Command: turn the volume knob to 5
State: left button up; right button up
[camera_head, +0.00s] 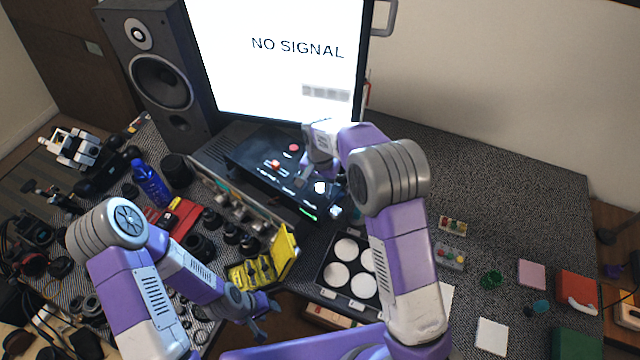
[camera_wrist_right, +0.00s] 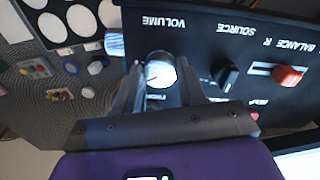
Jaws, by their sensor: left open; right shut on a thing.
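The black control panel (camera_head: 262,163) sits below the screen in the head view. The wrist view shows the panel (camera_wrist_right: 205,50) upside down, with the printed word VOLUME above a pale silver, round-topped knob (camera_wrist_right: 160,73). My right gripper (camera_wrist_right: 157,88) has a finger on each side of this volume knob and is shut on it. The knob's scale and setting cannot be read. In the head view my right gripper (camera_head: 318,175) reaches down over the panel and partly hides it. My left gripper (camera_head: 266,308) is open and empty near the front table edge, away from the panel.
A black SOURCE knob (camera_wrist_right: 226,75) and a red BALANCE slider (camera_wrist_right: 288,75) are beside the volume knob. A monitor (camera_head: 280,70) reading NO SIGNAL and a speaker (camera_head: 160,80) stand behind. A yellow case (camera_head: 285,250) and a tray of white discs (camera_head: 327,285) lie in front.

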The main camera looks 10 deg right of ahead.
aim_at(320, 188)
jog(key=shift+w+r, duration=0.1)
jog(key=o, duration=1.1)
jog(key=shift+c, duration=0.2)
notch_tip(320, 188, up, 8)
jog(key=shift+f, duration=0.25)
jog(key=shift+f, duration=0.1)
